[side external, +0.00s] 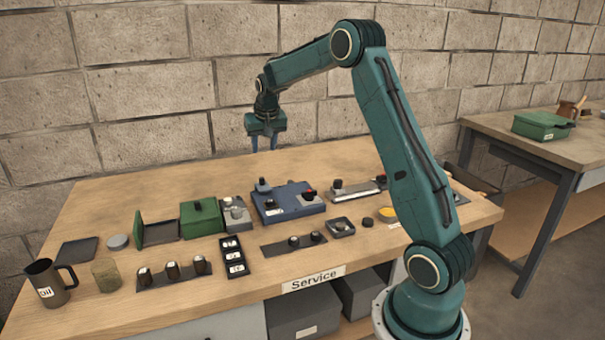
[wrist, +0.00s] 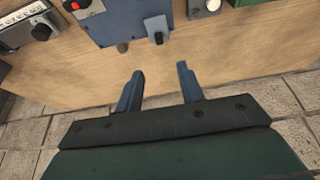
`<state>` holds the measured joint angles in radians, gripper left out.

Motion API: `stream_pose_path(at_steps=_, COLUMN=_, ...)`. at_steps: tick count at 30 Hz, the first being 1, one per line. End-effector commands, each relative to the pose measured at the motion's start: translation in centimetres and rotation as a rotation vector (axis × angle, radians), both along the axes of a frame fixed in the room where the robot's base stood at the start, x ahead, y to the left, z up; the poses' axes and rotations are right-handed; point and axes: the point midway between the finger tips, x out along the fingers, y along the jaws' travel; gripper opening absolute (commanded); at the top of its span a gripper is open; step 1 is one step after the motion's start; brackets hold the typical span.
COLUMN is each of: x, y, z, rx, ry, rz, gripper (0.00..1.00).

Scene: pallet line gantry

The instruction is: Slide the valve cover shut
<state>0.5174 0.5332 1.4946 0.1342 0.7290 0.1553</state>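A blue block (side external: 289,211) with several fittings stands towards the back of the bench, and shows at the top of the wrist view (wrist: 112,22). A paler plate with a dark upright knob (wrist: 158,37) lies on it. This may be the valve cover, but I cannot tell for sure, nor how far it has slid. In the side view a dark knob (side external: 263,186) stands at the block's back left, and a red knob shows at its right. My gripper (side external: 264,148) is open and empty, above and behind the block. Its two fingers (wrist: 162,80) are apart and touch nothing.
A grey unit (side external: 236,215) and a green box (side external: 201,220) stand left of the block. A silver panel with a black knob (side external: 357,191) lies right of it. Trays, a mug (side external: 47,283) and a jar stand nearer the front. The back strip of bench is clear.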

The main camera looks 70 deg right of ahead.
Motion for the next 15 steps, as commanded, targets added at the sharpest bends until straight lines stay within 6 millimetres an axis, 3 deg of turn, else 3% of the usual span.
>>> stream_pose_path(at_steps=15, x=0.4, y=-0.6, z=-1.5, rx=0.001, ry=0.002, rz=-0.004, gripper=0.38)
